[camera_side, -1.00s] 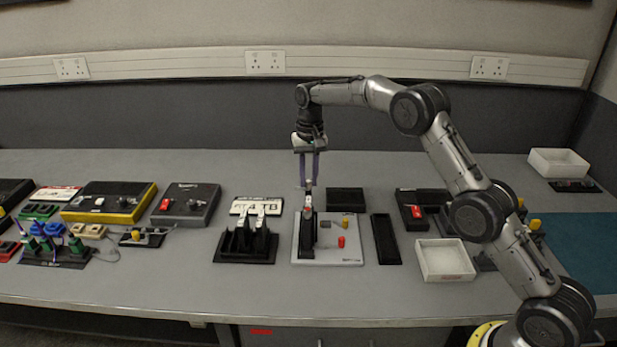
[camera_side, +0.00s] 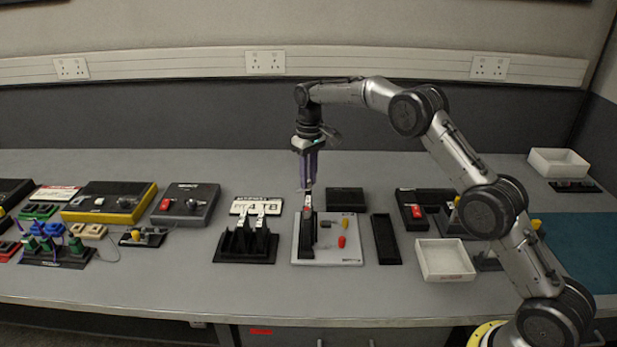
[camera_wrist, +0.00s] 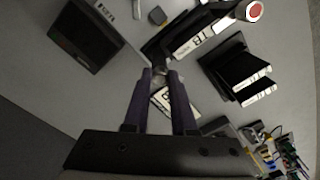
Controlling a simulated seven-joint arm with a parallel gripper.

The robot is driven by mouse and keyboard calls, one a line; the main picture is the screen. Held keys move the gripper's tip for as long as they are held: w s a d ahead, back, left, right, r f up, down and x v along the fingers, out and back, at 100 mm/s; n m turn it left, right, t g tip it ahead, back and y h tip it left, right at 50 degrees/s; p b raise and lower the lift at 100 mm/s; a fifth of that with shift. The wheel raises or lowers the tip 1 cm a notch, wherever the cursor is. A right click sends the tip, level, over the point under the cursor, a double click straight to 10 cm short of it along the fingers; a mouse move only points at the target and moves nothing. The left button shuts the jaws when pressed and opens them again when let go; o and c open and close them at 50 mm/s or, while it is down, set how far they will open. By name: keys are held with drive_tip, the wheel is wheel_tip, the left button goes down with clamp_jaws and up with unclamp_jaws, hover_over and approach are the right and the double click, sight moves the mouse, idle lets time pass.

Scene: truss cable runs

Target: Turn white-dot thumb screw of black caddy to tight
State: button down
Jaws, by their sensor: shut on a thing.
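The black caddy (camera_side: 307,242) stands upright on a light grey plate (camera_side: 345,258) in the side view. In the wrist view the caddy (camera_wrist: 218,28) is a long dark bar with a white label. My gripper (camera_side: 307,188) points straight down at the caddy's far end. Its purple fingers (camera_wrist: 160,73) are close together and shut on a small part there, apparently the thumb screw. The fingers hide most of that screw, and I cannot make out its white dot.
A red peg (camera_side: 342,242), a yellow peg (camera_side: 346,224) and a dark block (camera_side: 325,225) stand on the plate to the right. A black rack (camera_side: 245,257) is close on the left, a black tray (camera_side: 386,240) on the right. A black box (camera_side: 346,199) lies behind.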

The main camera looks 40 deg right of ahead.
drive_tip(key=n, duration=0.6)
drive_tip(key=shift+n, duration=0.3)
drive_tip(key=n, duration=0.6)
drive_tip(key=shift+n, duration=0.3)
drive_tip(key=c, duration=0.7)
unclamp_jaws()
wheel_tip(320, 180, up, 12)
drive_tip(key=shift+w, duration=0.15)
